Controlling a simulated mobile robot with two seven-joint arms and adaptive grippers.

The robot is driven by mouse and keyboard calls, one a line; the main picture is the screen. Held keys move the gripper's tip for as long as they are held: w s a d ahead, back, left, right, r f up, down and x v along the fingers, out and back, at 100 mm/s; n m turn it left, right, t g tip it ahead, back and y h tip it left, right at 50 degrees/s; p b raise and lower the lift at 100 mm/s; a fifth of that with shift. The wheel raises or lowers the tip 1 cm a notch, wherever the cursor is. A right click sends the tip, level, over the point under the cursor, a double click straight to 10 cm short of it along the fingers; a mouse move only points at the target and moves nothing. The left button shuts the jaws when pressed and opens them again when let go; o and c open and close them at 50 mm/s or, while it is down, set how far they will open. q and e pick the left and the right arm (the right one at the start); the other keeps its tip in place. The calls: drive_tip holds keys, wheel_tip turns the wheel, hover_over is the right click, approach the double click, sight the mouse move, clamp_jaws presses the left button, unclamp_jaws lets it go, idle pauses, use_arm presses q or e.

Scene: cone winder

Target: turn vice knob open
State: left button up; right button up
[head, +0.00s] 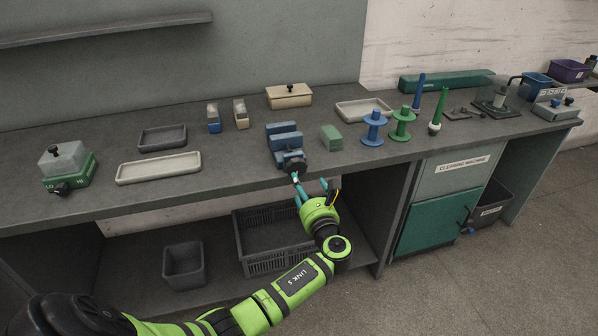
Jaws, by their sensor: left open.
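The blue vice (284,140) stands at the front edge of the grey bench. Its dark round knob (293,162) faces the front. My left gripper (311,183) is just in front of and below the knob, past the bench edge. Its fingers are spread and empty. One fingertip is close under the knob; I cannot tell whether it touches. The other finger is to the right. My right gripper is not in view.
A green block (331,138) sits right of the vice, with blue (373,128) and green (402,124) spools beyond. A beige tray (158,168) lies to the left. A dark crate (270,243) stands on the shelf below. The bench between tray and vice is clear.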

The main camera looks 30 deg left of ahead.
sight(297, 169)
use_arm(q)
drive_tip(key=x, duration=0.7)
drive_tip(key=shift+s+a+r, duration=0.1)
drive_tip(key=shift+r, duration=0.2)
drive_tip(key=c, duration=1.2)
